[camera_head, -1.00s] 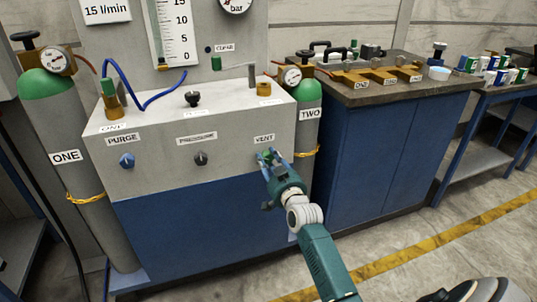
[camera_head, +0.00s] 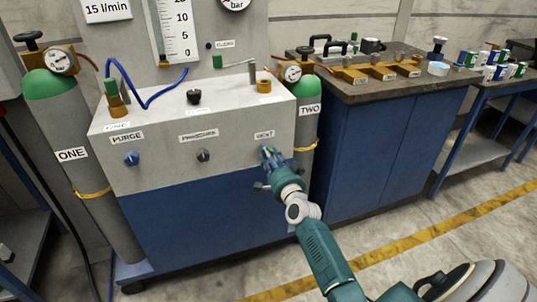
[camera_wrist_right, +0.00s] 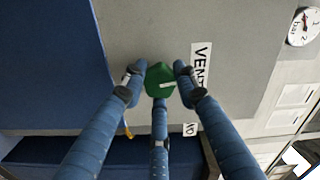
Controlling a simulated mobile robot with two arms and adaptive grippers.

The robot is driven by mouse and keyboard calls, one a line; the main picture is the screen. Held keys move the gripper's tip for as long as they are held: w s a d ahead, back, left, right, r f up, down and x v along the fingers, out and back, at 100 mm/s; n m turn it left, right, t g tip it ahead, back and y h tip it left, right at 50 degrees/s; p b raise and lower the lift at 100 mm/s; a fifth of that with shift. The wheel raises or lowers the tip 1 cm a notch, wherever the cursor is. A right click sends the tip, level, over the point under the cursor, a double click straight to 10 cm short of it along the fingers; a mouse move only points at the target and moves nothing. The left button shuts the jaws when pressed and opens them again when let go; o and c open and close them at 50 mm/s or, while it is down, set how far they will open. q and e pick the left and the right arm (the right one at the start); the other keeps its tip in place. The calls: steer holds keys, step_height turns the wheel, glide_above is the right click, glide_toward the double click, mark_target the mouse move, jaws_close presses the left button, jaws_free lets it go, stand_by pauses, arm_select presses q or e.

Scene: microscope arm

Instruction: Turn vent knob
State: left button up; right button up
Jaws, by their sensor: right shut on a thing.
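The green vent knob (camera_wrist_right: 160,80) sits on the grey panel beside its VENT label (camera_wrist_right: 200,66) in the right wrist view. A white mark shows on the knob. The fingers of my right gripper (camera_wrist_right: 158,82) are closed around it. In the head view my right gripper (camera_head: 267,154) is at the right end of the panel front, below the VENT label (camera_head: 264,134), and mostly hides the knob. My left gripper is not in view.
The blue purge knob (camera_head: 131,158) and dark pressure knob (camera_head: 203,155) are on the same panel face, to the left. Gas cylinders ONE (camera_head: 75,165) and TWO (camera_head: 306,130) flank the cabinet. A blue bench (camera_head: 370,150) stands to the right.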

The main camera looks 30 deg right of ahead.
steer(key=shift+d+r+m, duration=0.2)
steer(key=shift+r+m, duration=0.1)
steer(key=shift+m, duration=0.6)
steer(key=o, duration=1.1)
steer(key=shift+o, duration=0.4)
steer(key=shift+f, duration=0.15)
steer(key=shift+s+f, duration=0.1)
steer(key=v, duration=1.2)
